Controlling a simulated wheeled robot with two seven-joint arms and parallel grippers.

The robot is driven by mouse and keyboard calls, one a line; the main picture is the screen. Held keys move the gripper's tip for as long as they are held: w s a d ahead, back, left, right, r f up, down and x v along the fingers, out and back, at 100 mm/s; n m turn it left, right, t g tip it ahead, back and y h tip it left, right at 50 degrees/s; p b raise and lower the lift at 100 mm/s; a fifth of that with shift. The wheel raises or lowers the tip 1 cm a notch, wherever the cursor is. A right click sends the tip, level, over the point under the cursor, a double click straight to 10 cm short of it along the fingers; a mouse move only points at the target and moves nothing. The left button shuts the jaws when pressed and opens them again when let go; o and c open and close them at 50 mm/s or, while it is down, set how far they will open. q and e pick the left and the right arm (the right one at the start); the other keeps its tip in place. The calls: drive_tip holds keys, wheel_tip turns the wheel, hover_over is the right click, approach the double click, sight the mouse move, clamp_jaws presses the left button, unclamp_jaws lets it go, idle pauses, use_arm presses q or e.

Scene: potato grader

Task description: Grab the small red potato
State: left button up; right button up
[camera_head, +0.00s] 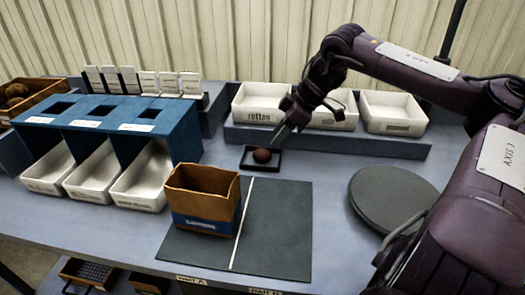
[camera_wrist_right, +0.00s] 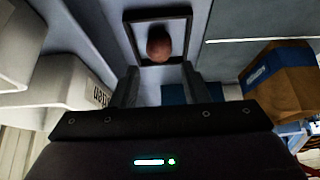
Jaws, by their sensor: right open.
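A small reddish-brown potato (camera_head: 262,155) lies on a small black tray (camera_head: 247,163) near the middle of the table. It also shows in the right wrist view (camera_wrist_right: 159,44), inside the tray's dark frame (camera_wrist_right: 131,34). My right gripper (camera_head: 280,139) is just above and to the right of the potato in the head view, pointing down at it. In the right wrist view its two fingers (camera_wrist_right: 158,82) are spread apart with nothing between them, and the potato lies beyond their tips. My left gripper is not in view.
White bins, one labelled "rotten" (camera_head: 262,114), stand behind the tray. A brown box (camera_head: 204,187) sits on a dark mat (camera_head: 285,225) in front. A blue chute rack (camera_head: 125,125) stands left, a round dark disc (camera_head: 392,196) right. Bare table surrounds the tray.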

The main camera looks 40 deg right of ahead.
sight(266, 151)
drive_tip(key=shift+w+f, duration=0.3)
drive_tip(key=shift+f, duration=0.45)
drive_tip(key=shift+w+a+f, duration=0.15)
drive_tip(key=shift+a+f, duration=0.2)
drive_tip(key=x, duration=0.4)
drive_tip(key=shift+d+f, duration=0.15)
drive_tip(key=shift+f, duration=0.1)
drive_tip(key=shift+w+a+f, duration=0.2)
drive_tip(key=shift+w+f, duration=0.05)
drive_tip(key=shift+f, duration=0.05)
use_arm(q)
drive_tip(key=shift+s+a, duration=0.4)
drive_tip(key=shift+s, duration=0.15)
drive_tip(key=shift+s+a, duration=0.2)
use_arm(e)
drive_tip(key=c, duration=0.7)
drive_tip(key=shift+r, duration=0.15)
